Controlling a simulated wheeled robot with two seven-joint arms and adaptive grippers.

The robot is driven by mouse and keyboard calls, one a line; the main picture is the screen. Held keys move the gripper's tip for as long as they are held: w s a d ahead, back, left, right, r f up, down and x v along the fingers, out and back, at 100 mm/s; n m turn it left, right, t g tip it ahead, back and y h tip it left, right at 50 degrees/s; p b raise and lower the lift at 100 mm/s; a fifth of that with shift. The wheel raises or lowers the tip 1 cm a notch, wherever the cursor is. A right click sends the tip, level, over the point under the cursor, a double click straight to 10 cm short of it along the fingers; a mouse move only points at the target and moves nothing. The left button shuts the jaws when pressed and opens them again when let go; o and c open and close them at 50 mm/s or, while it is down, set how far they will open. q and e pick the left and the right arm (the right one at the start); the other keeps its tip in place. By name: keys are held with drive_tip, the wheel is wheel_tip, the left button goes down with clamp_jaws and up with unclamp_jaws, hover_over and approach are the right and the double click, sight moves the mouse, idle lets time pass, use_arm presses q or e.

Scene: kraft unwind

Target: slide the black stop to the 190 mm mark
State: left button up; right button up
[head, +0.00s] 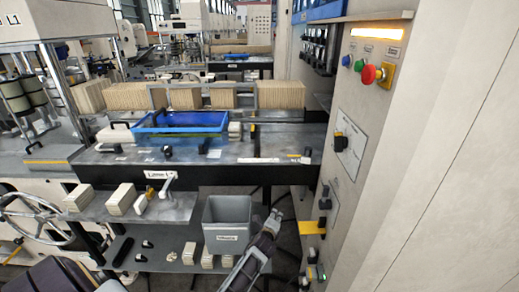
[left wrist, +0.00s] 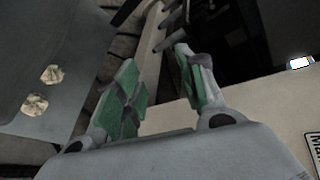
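A pale strip (head: 258,160), perhaps a scale, lies on the grey worktable (head: 225,150). A small dark piece (head: 307,153) near its right end may be the black stop; it is too small to be sure, and no mark can be read. My left gripper (head: 274,217) is in front of and below the table edge, right of the grey bin, apart from the strip. In the left wrist view, its green-padded fingers (left wrist: 157,58) are spread with nothing between them. The stop cannot be made out there. My right gripper is not in view.
A grey bin (head: 227,222) stands below the table. A blue tray (head: 180,122) sits on the table, with tan stacks (head: 280,95) behind. A control cabinet (head: 345,190) with a red button (head: 370,74) and a yellow bracket (head: 311,228) bounds the right side.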

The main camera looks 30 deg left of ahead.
use_arm(q)
drive_tip(key=w+a+r+m+t+y, duration=0.1)
drive_tip(key=a+r+m, duration=0.15)
drive_tip(key=r, duration=0.45)
drive_tip(key=a+r+m+t+y, duration=0.1)
drive_tip(key=r+m, duration=0.2)
drive_tip(key=r, duration=0.4)
drive_tip(key=m+y, duration=0.4)
drive_tip(key=m, duration=0.1)
approach(257, 148)
drive_tip(key=v, duration=0.3)
drive_tip(key=shift+a+f+t+b, duration=0.2)
drive_tip(key=shift+f+t+b, duration=0.1)
drive_tip(key=shift+b, duration=0.05)
drive_tip(key=shift+w, duration=0.15)
drive_tip(key=shift+x, duration=6.75)
drive_tip(key=shift+f, duration=0.1)
clamp_jaws()
